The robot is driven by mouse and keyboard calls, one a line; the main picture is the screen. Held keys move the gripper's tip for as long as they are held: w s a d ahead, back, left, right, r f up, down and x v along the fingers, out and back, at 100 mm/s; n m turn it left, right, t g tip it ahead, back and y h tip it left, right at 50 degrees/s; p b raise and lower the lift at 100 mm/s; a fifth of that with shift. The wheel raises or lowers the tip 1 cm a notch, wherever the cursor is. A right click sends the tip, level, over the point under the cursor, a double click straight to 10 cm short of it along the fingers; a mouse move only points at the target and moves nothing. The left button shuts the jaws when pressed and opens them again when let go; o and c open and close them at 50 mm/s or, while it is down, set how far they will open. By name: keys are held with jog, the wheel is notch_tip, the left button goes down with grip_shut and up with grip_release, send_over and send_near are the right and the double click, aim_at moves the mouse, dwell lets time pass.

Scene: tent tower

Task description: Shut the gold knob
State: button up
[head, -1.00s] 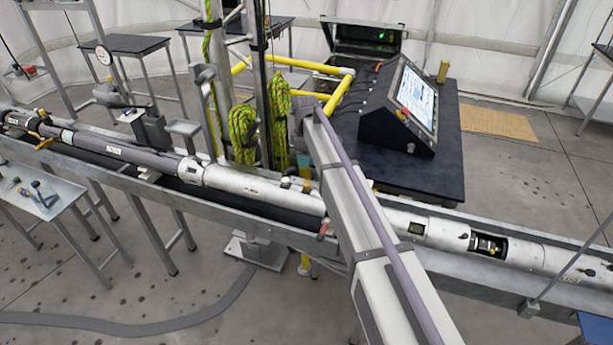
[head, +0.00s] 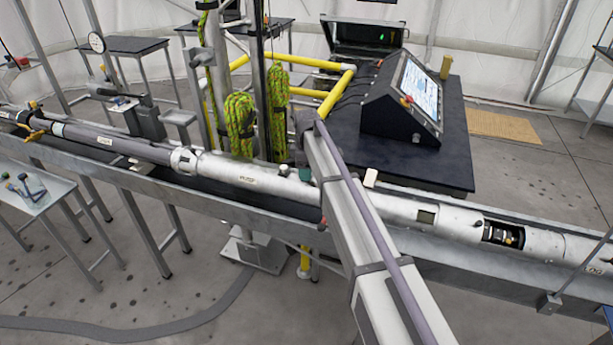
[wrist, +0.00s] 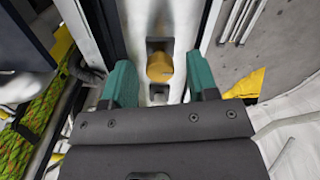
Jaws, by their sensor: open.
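The gold knob (wrist: 159,67) shows in the wrist view, rounded and set in a dark recess of a long silver tube (wrist: 168,18). My gripper (wrist: 161,80) has two teal fingers, spread open, one on each side of the knob, with gaps and nothing held. Whether the fingertips reach the knob's depth I cannot tell. In the head view the silver tube (head: 250,178) lies along a grey trough, and a bit of my gripper's teal (head: 305,174) shows at it beside my arm. The knob is not discernible there; my arm covers part of the tube.
Yellow-green rope coils (head: 240,125) hang on a mast just behind the tube. A sloped console (head: 402,100) stands on a dark table (head: 400,166) behind my arm. Yellow pipes (head: 338,92) run nearby. The trough wall (head: 235,205) borders the tube in front.

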jog(key=shift+r, duration=0.1)
jog(key=c, duration=0.9)
jog(key=shift+c, duration=0.2)
jog(key=shift+m, duration=0.4)
jog(key=m, duration=1.2)
jog(key=shift+m, duration=0.3)
jog(key=m, duration=0.4)
jog(key=shift+m, duration=0.3)
